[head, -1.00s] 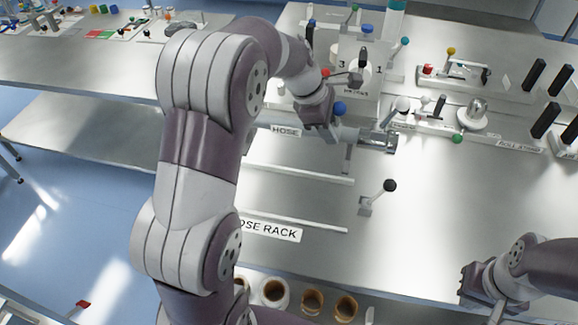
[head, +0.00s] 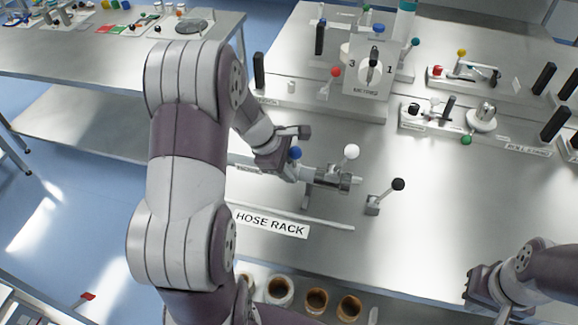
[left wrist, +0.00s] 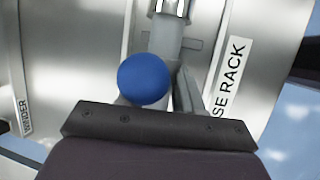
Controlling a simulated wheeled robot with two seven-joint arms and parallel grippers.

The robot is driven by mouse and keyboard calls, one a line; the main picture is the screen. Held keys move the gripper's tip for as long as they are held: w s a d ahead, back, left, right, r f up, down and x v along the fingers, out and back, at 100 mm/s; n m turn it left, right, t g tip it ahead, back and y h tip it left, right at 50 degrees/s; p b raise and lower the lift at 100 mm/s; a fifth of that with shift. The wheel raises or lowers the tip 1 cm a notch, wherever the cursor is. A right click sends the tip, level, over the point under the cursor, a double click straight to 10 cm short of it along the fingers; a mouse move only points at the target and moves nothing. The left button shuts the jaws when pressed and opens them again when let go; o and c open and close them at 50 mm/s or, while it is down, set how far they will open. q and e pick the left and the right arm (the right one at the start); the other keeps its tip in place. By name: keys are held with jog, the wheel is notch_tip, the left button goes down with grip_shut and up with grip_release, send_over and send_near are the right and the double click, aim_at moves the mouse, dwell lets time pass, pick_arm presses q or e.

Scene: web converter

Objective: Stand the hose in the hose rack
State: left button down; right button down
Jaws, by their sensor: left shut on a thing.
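The hose (head: 326,179), a grey tube with a metal end fitting, shows in the head view beside my left gripper (head: 292,160). My left gripper is shut on it; a blue ball (head: 295,153) shows at the grip. In the left wrist view the hose (left wrist: 164,42) runs away from the jaws, with the blue ball (left wrist: 143,79) in front of them. The hose rack is marked by a "HOSE RACK" label (head: 270,222), and a pale rail (head: 335,223) lies by it. The hose is above or at the rack; contact cannot be told. My right gripper (head: 482,284) is at lower right, its jaws unclear.
A black-knobbed lever (head: 390,193) stands just right of the hose end. A white-knobbed lever (head: 351,152) is close behind it. The numbered dial box (head: 368,75) stands farther back. Several rolls (head: 316,301) stand below the front edge. The table's right middle is clear.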

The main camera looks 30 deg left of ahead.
pick_arm(q)
jog(key=shift+f, duration=0.1)
jog(key=c, duration=0.8)
grip_release()
jog(key=shift+o, duration=0.2)
jog(key=shift+s+r, duration=0.1)
jog(key=shift+r, duration=0.25)
jog(key=v, duration=1.1)
jog(key=s+d+f+m+g+y, duration=0.1)
jog(key=s+d+m, duration=0.4)
jog(key=m, duration=0.5)
jog(key=s+d+f+m+g+y, duration=0.1)
jog(key=s+d+f+m, duration=0.4)
jog(key=m, duration=0.5)
jog(key=shift+s+d+f+m+y+p, duration=0.15)
jog(key=shift+d+f+m+y+p, duration=0.25)
jog(key=shift+d+y, duration=0.5)
